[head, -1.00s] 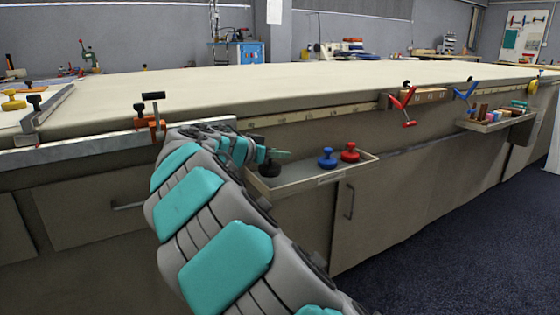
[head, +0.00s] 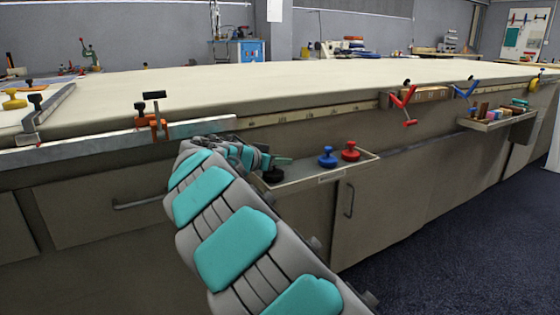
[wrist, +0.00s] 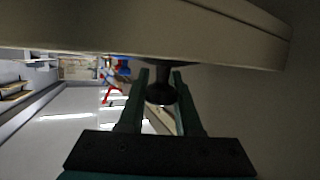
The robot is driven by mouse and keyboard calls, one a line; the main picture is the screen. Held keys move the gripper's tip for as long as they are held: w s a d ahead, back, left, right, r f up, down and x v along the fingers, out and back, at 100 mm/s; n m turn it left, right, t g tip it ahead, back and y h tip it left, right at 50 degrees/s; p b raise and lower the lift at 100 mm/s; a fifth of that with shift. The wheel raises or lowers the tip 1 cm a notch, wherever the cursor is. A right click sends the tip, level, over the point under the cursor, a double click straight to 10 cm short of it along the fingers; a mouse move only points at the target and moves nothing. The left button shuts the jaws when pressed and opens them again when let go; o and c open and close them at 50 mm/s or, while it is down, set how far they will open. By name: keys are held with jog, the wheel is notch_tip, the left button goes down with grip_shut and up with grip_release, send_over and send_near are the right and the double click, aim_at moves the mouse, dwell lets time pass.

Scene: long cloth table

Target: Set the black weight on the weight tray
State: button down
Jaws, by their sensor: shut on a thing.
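The weight tray (head: 322,180) is a shallow beige tray on the front of the long table. A blue weight (head: 327,158) and a red weight (head: 350,152) stand in its right part. The black weight (head: 272,175) is at the tray's left end, partly hidden by my gripper (head: 279,161). In the wrist view, the two fingers of my gripper (wrist: 160,76) are closed on either side of the black weight's knob (wrist: 160,95). Its base lies close to a beige surface; I cannot tell whether it touches the tray floor.
An orange clamp (head: 158,124) stands on the table edge left of my arm. A red clamp (head: 404,98) hangs from the edge at right. A second tray (head: 497,123) with several small items is farther right. A cabinet handle (head: 349,200) lies below the weight tray.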

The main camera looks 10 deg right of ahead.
jog(key=c, duration=0.6)
grip_release()
jog(key=shift+s+a, duration=0.1)
jog(key=v, duration=1.1)
jog(key=shift+s+a+r, duration=0.2)
jog(key=shift+s, duration=0.1)
